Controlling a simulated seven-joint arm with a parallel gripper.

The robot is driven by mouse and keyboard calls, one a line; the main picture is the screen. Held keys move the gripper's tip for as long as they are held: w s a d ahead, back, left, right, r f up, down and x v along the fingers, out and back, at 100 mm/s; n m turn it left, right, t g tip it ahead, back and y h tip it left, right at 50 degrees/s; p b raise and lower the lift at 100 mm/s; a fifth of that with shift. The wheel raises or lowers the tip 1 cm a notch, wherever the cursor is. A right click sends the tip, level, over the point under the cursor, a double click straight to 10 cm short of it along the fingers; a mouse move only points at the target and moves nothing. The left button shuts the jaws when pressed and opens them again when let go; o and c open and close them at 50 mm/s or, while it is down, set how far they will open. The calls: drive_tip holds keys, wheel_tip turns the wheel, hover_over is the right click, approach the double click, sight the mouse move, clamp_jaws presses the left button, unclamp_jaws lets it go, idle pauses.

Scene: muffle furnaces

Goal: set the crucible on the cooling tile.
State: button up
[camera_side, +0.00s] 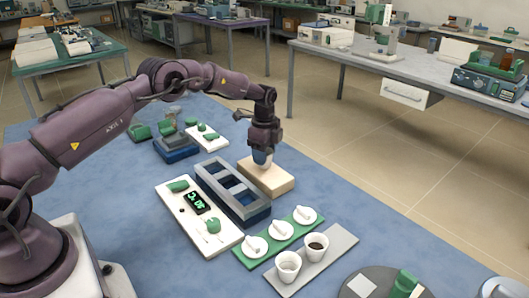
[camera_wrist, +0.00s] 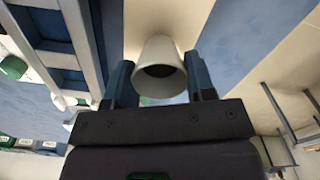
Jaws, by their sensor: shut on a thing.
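The crucible (camera_wrist: 160,68) is a pale tapered cup. In the wrist view it sits between my two fingers with its dark opening toward the camera. My gripper (camera_side: 262,150) is shut on it, pointing down. In the side view the fingers largely hide the cup. A thick tan block (camera_side: 280,184), which looks like the cooling tile, lies directly below my gripper; its pale top also shows behind the crucible in the wrist view (camera_wrist: 165,18). The cup's lower end overlaps the block's top in the side view. I cannot tell whether they touch.
A blue-grey open frame (camera_side: 256,216) stands left of the block, with a white panel with a green display (camera_side: 197,202) beside it. In front are a green strip (camera_side: 278,242) with white lids and a grey tray (camera_side: 337,243) with two white cups. Blue table is clear right of the block.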

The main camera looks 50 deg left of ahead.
drive_tip(key=shift+f, duration=0.2)
drive_tip(key=shift+f, duration=0.3)
drive_tip(key=o, duration=1.4)
drive_tip(key=shift+o, duration=0.2)
drive_tip(key=shift+r, duration=0.1)
wheel_tip(320, 180, up, 8)
